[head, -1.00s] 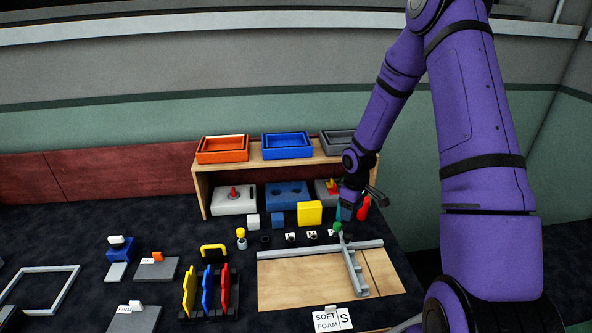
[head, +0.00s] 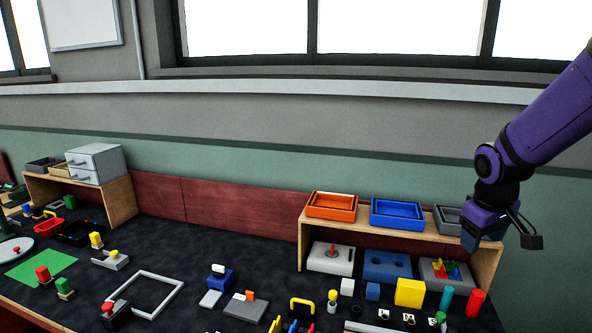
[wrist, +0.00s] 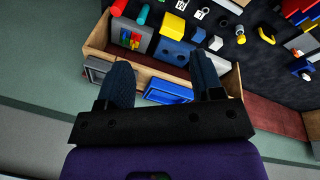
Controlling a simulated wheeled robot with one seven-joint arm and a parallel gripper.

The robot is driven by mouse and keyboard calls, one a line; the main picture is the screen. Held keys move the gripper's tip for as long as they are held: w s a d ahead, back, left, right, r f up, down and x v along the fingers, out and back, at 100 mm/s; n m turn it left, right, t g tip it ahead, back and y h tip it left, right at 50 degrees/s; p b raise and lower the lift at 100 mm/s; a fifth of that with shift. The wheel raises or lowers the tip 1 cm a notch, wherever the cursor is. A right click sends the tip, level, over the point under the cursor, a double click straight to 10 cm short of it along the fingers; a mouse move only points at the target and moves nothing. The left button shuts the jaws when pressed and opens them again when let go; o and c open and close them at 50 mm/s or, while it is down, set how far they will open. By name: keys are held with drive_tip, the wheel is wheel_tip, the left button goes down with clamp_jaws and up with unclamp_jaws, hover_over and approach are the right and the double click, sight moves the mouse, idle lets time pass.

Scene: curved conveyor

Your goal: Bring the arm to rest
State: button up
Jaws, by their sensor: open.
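My purple arm (head: 548,112) comes in from the right edge in the head view. My gripper (head: 500,236) is in front of the right end of the wooden shelf (head: 487,262) and hides part of the grey tray (head: 447,216). In the wrist view my gripper (wrist: 158,84) shows two dark fingers spread wide with nothing between them. Past the fingers lie the shelf and the blue tray (wrist: 168,91), upside down in that view.
An orange tray (head: 331,206) stands on the shelf. A white frame (head: 143,294) lies on the dark table further left. The wall above the shelf is clear.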

drive_tip(key=s+a+r+m+t+y, duration=0.1)
drive_tip(key=s+a+r, duration=0.3)
drive_tip(key=s+r, duration=0.3)
drive_tip(key=s+a+r+m+t, duration=0.2)
drive_tip(key=s+a+r, duration=0.2)
drive_tip(key=s, duration=1)
wheel_tip(320, 180, up, 3)
drive_tip(key=shift+f+y, duration=0.1)
drive_tip(key=shift+y, duration=0.3)
